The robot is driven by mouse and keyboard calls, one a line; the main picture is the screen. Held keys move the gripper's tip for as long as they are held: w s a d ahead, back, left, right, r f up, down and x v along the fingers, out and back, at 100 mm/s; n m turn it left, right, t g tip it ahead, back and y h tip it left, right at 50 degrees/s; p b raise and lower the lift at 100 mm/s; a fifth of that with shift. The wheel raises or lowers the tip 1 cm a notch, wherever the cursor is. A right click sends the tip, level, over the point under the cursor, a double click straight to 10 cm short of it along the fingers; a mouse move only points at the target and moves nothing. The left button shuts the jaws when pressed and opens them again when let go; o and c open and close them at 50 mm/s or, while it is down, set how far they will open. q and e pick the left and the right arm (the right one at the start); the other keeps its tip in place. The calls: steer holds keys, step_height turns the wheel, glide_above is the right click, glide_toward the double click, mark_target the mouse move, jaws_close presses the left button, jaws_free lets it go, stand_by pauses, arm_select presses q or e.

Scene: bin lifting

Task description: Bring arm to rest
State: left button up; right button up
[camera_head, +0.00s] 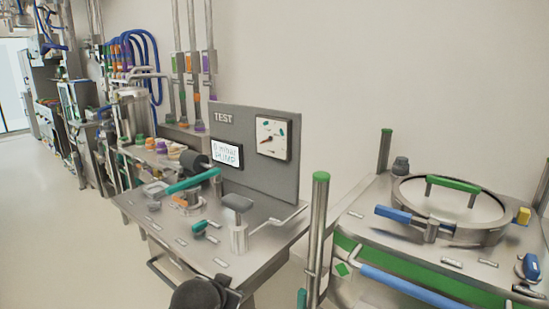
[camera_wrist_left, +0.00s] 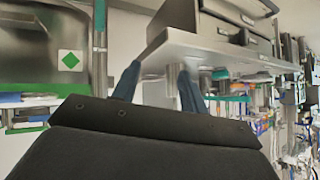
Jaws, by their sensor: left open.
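My left gripper (camera_wrist_left: 159,70) shows in the left wrist view with its two blue fingers spread apart and nothing between them. Its dark body fills the bottom of that view. In the head view, a dark rounded part of my own body shows at the bottom edge, and no fingers can be seen there. My right gripper is in neither view.
A metal test bench (camera_head: 265,238) with a grey TEST panel (camera_head: 235,125) stands in front. A cart with a round lidded vessel (camera_head: 470,235) and a blue bar (camera_head: 410,287) stands at right. Pipes and shelves line the left wall. Open floor (camera_head: 60,230) lies at left.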

arm_select(q)
steer(key=s+a+f+n+g, duration=0.1)
steer(key=s+f+g, duration=0.2)
steer(key=s+f, duration=1)
steer(key=s+a+f+n+g+p, duration=0.1)
steer(key=s+f+g, duration=0.3)
steer(key=s+f, duration=0.9)
steer(key=s, duration=0.6)
steer(key=shift+n+g, duration=0.3)
steer(key=shift+n, duration=0.1)
